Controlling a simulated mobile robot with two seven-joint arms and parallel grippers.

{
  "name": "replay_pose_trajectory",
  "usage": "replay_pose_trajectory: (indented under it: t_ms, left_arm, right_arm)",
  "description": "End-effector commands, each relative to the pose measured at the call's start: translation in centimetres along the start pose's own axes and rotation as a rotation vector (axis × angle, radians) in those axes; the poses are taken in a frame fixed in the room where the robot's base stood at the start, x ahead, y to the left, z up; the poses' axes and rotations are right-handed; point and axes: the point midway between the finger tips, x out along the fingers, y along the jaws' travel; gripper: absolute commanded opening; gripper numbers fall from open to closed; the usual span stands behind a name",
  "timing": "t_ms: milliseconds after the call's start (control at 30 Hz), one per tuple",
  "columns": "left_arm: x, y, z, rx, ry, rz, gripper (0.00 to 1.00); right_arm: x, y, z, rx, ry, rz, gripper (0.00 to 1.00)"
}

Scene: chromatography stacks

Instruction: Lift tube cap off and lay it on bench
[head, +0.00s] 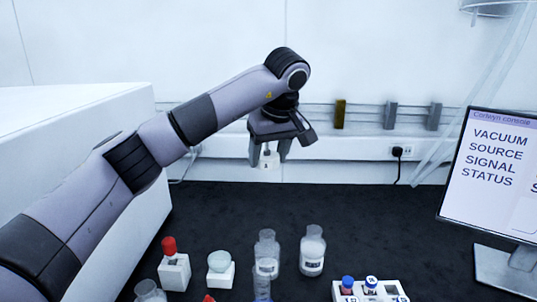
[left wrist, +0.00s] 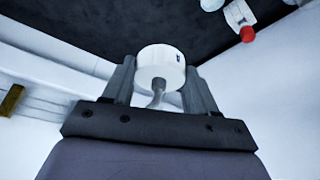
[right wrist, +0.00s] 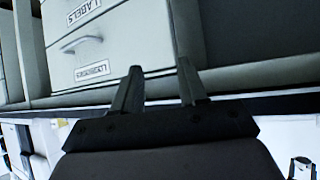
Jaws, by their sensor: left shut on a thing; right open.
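My left gripper (head: 270,158) is shut on a small white round piece (head: 269,162), held in the air above the far part of the dark bench (head: 400,215). In the left wrist view the white piece (left wrist: 161,65) has a grey stem between the fingers and a small dark mark on its side. A tube with a red cap (head: 169,245) stands in a white block (head: 174,272) at the front left of the bench. The red cap (left wrist: 247,34) also shows in the left wrist view. My right gripper (right wrist: 160,80) is open and empty, facing drawers.
A pale bowl on a white block (head: 220,275), clear bottles (head: 312,255) and a white rack (head: 395,290) with blue- and white-topped vials stand at the front. A monitor (head: 495,165) stands right, a white box (head: 70,130) left. The bench's back middle is clear.

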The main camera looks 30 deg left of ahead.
Motion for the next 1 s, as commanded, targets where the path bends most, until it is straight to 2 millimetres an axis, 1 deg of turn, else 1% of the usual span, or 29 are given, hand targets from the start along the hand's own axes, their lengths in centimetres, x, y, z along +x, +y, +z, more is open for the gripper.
replay_pose_trajectory:
  t_ms: [33, 667, 1000]
  left_arm:
    - [-0.4, 0.0, -0.2, 0.0, 0.0, 0.0, 0.26]
    - [-2.6, 0.0, -1.1, -0.001, 0.0, 0.001, 0.26]
    - [-2.6, 0.0, -1.1, -0.001, 0.0, 0.001, 0.26]
  right_arm:
    - [-0.3, 0.0, -0.4, 0.0, 0.0, 0.0, 0.43]
    - [-2.1, 0.0, -2.9, 0.0, -0.001, 0.0, 0.43]
    - [-2.2, 0.0, -2.9, 0.001, -0.001, 0.0, 0.43]
